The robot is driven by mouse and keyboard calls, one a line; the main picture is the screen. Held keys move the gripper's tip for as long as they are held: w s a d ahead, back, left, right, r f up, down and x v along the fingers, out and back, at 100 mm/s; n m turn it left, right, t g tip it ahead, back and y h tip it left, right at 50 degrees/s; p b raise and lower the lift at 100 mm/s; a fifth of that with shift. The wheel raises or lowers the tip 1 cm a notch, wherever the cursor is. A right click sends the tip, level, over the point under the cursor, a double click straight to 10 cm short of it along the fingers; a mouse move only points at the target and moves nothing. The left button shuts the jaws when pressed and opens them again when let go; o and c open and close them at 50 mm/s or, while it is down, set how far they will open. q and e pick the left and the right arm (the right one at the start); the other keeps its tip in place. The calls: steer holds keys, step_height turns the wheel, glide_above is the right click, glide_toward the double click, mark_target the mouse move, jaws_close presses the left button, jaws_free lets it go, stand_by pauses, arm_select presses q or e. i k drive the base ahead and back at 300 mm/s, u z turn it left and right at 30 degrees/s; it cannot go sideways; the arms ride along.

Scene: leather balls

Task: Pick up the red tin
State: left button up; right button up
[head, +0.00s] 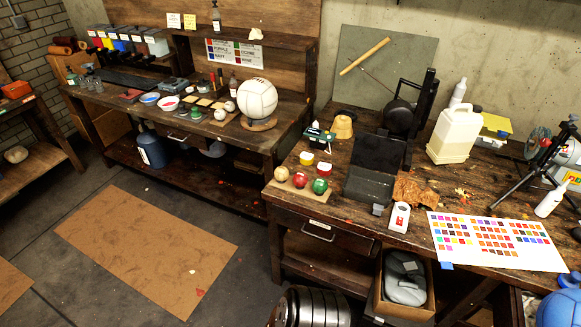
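Neither of my grippers shows in the head view.
A board with a tan, a red and a green ball (320,186) lies in front of the small tins. A dark open case (372,172) stands to their right. A green-topped box (318,134) is behind them. The floor (215,190) before the benches is mostly clear.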

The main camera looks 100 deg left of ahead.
mark_target(324, 168)
steer(key=u, duration=3.1)
steer(key=k, duration=0.25)
steer(key=u, duration=2.6)
steer(key=i, duration=0.15)
steer(key=z, duration=1.65)
steer(key=i, duration=1.2)
steer(key=z, duration=1)
steer(key=i, duration=0.85)
steer(key=z, duration=0.9)
